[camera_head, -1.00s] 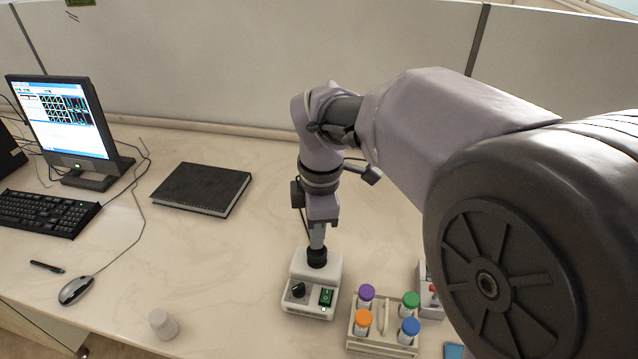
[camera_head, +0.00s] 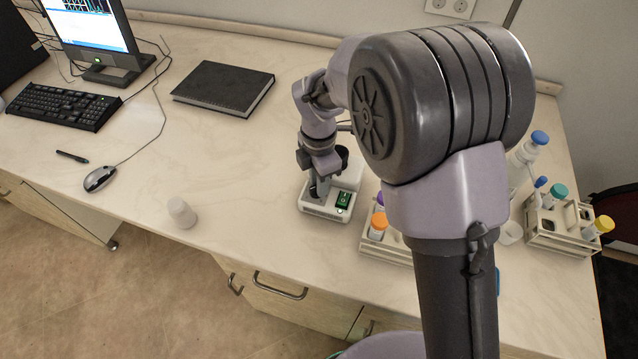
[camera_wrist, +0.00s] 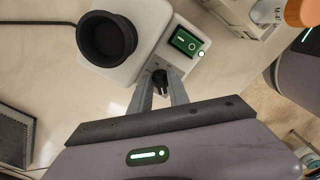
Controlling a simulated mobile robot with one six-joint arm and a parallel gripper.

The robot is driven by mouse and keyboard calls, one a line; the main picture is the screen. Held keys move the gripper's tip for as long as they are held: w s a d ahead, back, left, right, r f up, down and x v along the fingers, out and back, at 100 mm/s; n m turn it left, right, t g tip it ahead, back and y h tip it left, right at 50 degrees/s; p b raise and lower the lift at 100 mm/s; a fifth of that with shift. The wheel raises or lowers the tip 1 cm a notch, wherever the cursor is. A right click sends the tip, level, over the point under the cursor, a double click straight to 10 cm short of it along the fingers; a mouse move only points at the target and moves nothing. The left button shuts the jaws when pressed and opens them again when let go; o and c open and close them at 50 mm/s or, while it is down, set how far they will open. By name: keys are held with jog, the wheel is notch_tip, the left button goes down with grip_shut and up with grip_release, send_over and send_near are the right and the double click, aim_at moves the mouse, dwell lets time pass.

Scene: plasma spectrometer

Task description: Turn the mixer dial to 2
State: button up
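The mixer (camera_head: 325,208) is a small white box on the desk, with a green rocker switch (camera_head: 343,200) at its front. In the wrist view the mixer (camera_wrist: 150,55) shows a round black cup (camera_wrist: 107,38) and the green switch (camera_wrist: 187,41). The small black dial (camera_wrist: 160,78) sits beside the switch. My gripper (camera_wrist: 160,84) points down at the mixer, with one finger on each side of the dial. Whether the fingers press on the dial or stand just clear of it cannot be told. The dial's markings are not readable. In the head view my gripper (camera_head: 316,190) hides the dial.
A tube rack with an orange-capped tube (camera_head: 378,226) stands close right of the mixer, partly behind my arm. Another rack (camera_head: 555,238) is farther right. Bare desk lies between bottle and mixer.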

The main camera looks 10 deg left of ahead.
jog(key=shift+c, duration=0.4)
grip_shut()
jog(key=shift+m, duration=0.3)
jog(key=m+p, duration=0.1)
jog(key=m, duration=0.2)
jog(key=shift+s+d+r, duration=0.1)
jog(key=m+p, duration=0.1)
jog(key=m, duration=0.3)
jog(key=shift+s+m, duration=0.1)
jog(key=shift+m, duration=0.2)
jog(key=m, duration=0.4)
jog(key=shift+s+m, duration=0.15)
jog(key=shift+m, duration=0.15)
jog(key=m, duration=0.4)
jog(key=shift+s+m, duration=0.1)
jog(key=shift+m, duration=0.5)
